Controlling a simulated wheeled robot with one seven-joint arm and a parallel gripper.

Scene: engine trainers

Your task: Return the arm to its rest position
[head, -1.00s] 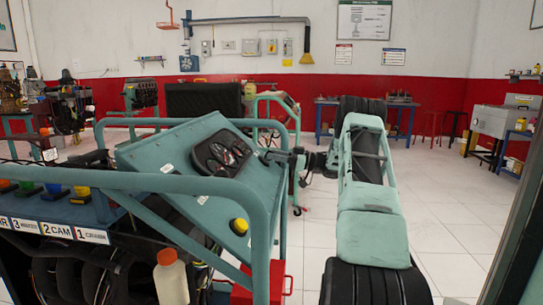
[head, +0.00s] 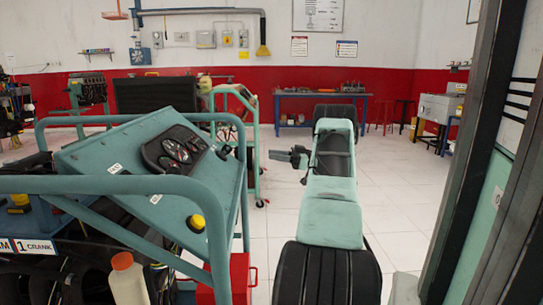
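My gripper (head: 274,156) is dark and small in the head view, at the left side of my raised teal and black arm. It points left, toward the engine trainer's sloped teal panel (head: 120,180). A gap of floor shows between it and the panel's right edge. I see nothing held, but the fingers are too small to tell whether they are open. The panel carries a dark gauge cluster (head: 174,149), a small dark switch (head: 224,151) near its upper right corner and a yellow button (head: 197,223) lower down.
The trainer's tube frame (head: 216,225) stands close on the left, with a red box (head: 236,276) and a bottle (head: 127,280) low down. A dark post (head: 468,160) stands close on the right. Another teal trainer frame (head: 252,150) stands behind. Tiled floor (head: 400,205) is open at centre right.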

